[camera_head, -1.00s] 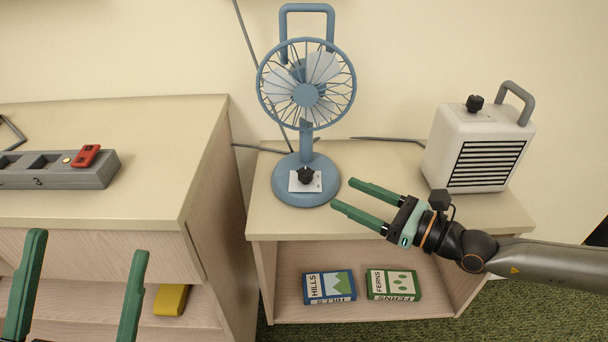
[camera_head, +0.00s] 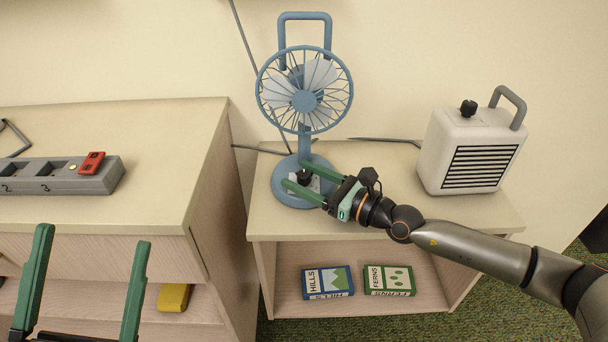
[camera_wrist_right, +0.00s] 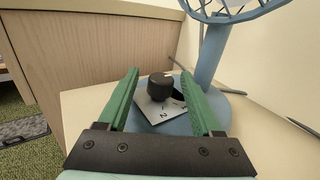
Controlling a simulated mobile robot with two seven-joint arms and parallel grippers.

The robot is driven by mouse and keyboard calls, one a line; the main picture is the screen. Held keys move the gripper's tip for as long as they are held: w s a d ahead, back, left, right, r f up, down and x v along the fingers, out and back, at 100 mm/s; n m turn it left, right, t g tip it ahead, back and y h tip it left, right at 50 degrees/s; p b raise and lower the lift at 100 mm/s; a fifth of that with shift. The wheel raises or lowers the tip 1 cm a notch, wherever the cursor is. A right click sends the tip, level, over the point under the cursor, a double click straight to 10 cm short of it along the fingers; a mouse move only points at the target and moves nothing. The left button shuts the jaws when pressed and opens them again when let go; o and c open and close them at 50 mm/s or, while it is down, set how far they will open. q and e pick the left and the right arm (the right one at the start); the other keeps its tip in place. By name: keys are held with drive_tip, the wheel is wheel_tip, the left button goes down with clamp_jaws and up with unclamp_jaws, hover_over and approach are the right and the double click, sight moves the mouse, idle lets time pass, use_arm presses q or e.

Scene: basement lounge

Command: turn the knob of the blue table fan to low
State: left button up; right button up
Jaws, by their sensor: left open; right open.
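The blue table fan (camera_head: 304,101) stands upright on the right-hand low cabinet. Its round base carries a white dial plate with a black knob (camera_head: 304,177). In the right wrist view the knob (camera_wrist_right: 160,87) sits between my two green fingers, a little beyond the tips' middle, with marks such as 2 on the plate. My right gripper (camera_head: 296,174) is open, its fingers on either side of the knob; contact cannot be told. My left gripper (camera_head: 92,245) is open and empty at the lower left, in front of the left cabinet.
A white heater (camera_head: 470,150) with a black knob and grey handle stands to the right of the fan. A grey power strip (camera_head: 60,178) with a red switch lies on the left cabinet. Two boxed items, Hills (camera_head: 327,282) and Ferns (camera_head: 388,279), lie on the shelf below.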

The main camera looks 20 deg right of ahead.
clamp_jaws()
idle(0.5)
